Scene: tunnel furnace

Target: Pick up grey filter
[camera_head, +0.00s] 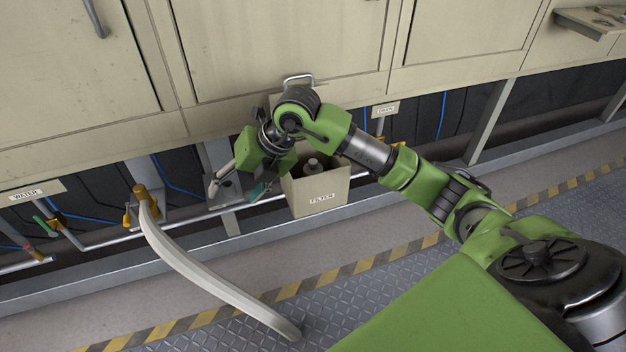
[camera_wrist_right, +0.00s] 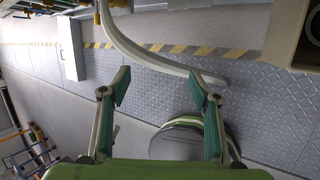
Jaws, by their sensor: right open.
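An open beige box labelled FILTER (camera_head: 320,200) stands under the cabinet in the head view. A grey, round-topped object (camera_head: 313,166), which looks like the grey filter, sits inside it, partly hidden by the box wall and my arm. My right gripper (camera_head: 236,190) is open and empty, just left of the box and apart from the grey object. In the right wrist view its two fingers (camera_wrist_right: 159,85) are spread with nothing between them. My left gripper is not in view.
Pipes run below the cabinet (camera_head: 280,45). A DRAIN label (camera_head: 385,109) is right of the box. The patterned floor ahead is mostly clear.

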